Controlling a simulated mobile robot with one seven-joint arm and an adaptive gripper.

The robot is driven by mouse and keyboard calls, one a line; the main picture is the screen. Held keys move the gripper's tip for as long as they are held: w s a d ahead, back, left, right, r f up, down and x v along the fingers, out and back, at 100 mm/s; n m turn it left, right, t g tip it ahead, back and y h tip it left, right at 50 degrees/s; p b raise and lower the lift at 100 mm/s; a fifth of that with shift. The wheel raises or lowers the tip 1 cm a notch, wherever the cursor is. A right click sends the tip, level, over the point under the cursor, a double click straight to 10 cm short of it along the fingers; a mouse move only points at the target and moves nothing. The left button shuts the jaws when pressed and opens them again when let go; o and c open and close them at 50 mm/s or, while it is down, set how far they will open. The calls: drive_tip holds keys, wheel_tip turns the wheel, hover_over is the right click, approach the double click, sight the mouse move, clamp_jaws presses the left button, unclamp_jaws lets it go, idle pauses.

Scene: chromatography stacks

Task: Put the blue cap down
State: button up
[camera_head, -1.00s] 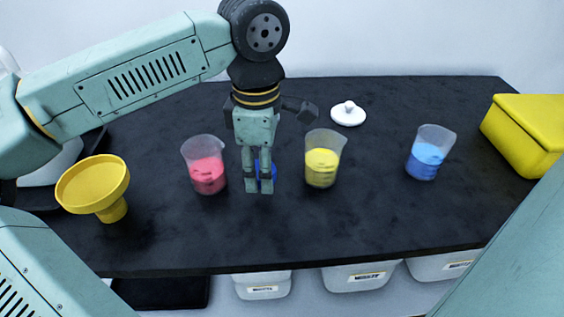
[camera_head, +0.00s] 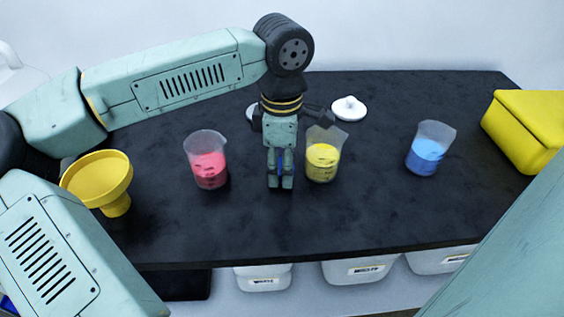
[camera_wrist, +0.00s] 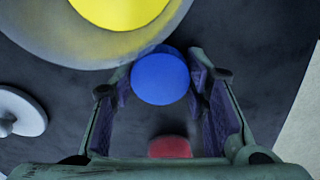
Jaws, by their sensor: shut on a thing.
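The blue cap (camera_wrist: 160,79) is a round blue disc between my gripper's fingertips in the wrist view. My gripper (camera_head: 280,184) points down over the black bench, between the red-filled beaker (camera_head: 210,170) and the yellow-filled beaker (camera_head: 321,163). Its fingers are shut on the cap. In the head view only a narrow blue strip of the cap (camera_head: 280,163) shows between the fingers. The gap between cap and bench is hard to judge. The yellow beaker stands close beside the cap in the wrist view (camera_wrist: 118,12).
A yellow funnel (camera_head: 97,178) stands at the left. A blue-filled beaker (camera_head: 425,158) and a yellow box (camera_head: 525,130) are at the right. A white knobbed lid (camera_head: 349,109) lies behind. The black bench (camera_head: 375,205) is clear at the front.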

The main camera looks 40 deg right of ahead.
drive_tip(key=shift+f, duration=0.35)
drive_tip(key=o, duration=1.2)
drive_tip(key=shift+c, duration=0.2)
wheel_tip(320, 180, up, 13)
